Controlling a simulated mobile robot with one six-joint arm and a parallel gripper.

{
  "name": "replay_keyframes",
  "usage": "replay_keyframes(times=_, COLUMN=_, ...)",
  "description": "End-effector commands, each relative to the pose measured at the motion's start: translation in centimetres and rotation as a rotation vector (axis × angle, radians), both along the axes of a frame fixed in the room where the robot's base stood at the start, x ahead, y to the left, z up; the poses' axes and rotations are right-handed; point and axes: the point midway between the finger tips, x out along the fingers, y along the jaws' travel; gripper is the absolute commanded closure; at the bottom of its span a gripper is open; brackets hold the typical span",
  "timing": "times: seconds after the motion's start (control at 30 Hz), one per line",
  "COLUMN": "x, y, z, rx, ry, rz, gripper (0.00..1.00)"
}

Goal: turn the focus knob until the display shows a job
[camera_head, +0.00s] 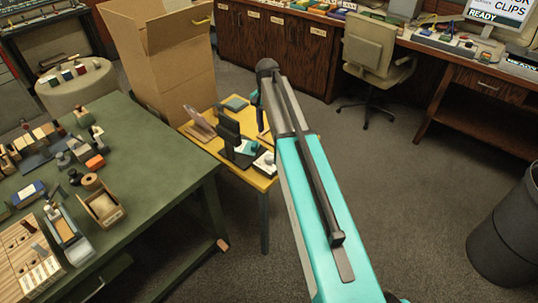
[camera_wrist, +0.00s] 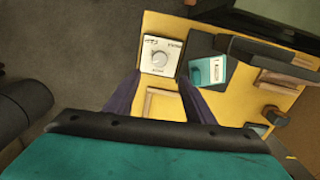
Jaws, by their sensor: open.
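A white box with a round grey knob (camera_wrist: 159,58) on its top face stands on the yellow table. Its small print is too blurred to read, so I cannot confirm that this is the focus knob. My gripper (camera_wrist: 158,80) is open, its two dark fingers on either side of the box's near edge in the wrist view, with nothing visible held between them. The white box (camera_head: 265,164) also shows at the yellow table's front right corner in the head view. A dark upright panel (camera_head: 229,132) stands beside it; no writing on it is legible.
A teal-and-white box (camera_wrist: 207,70) stands right of the knob box. The yellow table (camera_head: 203,143) also bears a tilted board. A crowded green table (camera_head: 150,150) is at left, a cardboard box (camera_head: 165,70) behind.

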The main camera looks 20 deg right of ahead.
Motion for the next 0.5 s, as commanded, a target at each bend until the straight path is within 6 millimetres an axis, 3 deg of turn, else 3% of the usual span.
replay_keyframes(times=0.5, x=-0.1, y=0.0, z=-1.5, rx=0.000, ry=0.001, rz=0.002, gripper=0.51)
